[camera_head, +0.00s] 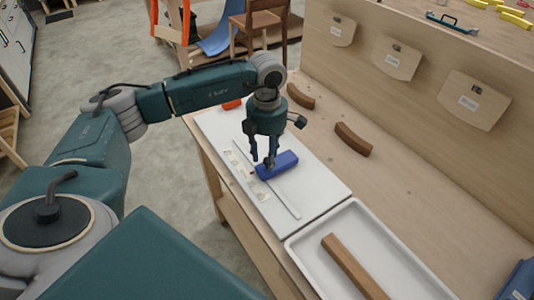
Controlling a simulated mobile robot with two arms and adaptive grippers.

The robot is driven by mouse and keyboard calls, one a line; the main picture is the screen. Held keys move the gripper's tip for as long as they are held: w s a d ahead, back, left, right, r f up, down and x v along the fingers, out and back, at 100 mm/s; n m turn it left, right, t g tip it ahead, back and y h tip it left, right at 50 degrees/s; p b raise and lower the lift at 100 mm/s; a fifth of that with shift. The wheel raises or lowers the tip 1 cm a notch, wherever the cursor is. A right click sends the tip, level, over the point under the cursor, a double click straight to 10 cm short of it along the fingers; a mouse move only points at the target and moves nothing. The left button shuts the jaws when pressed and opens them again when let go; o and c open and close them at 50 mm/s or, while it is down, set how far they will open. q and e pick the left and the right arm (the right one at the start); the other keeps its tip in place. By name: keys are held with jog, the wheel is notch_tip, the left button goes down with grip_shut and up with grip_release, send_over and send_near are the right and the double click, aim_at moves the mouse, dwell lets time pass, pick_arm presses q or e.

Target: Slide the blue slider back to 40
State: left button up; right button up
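The blue slider (283,162) sits on a white board (318,183) on the wooden bench, beside a thin rail (279,197) and a strip of pale markings (241,174). The numbers on the markings are too small to read. My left gripper (263,163) points down at the slider's left end. Its fingers are spaced a little apart, and one tip overlaps the slider in the picture. I cannot tell whether they touch it. My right gripper is not in view.
A white tray (300,243) holding a wooden bar (352,266) lies at the near right. An upright wooden panel (360,38) with labelled tags borders the bench's back.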

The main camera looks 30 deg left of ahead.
pick_arm(q)
jog(key=shift+c, duration=0.2)
grip_shut()
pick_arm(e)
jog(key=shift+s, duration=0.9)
pick_arm(q)
jog(key=shift+d, duration=0.1)
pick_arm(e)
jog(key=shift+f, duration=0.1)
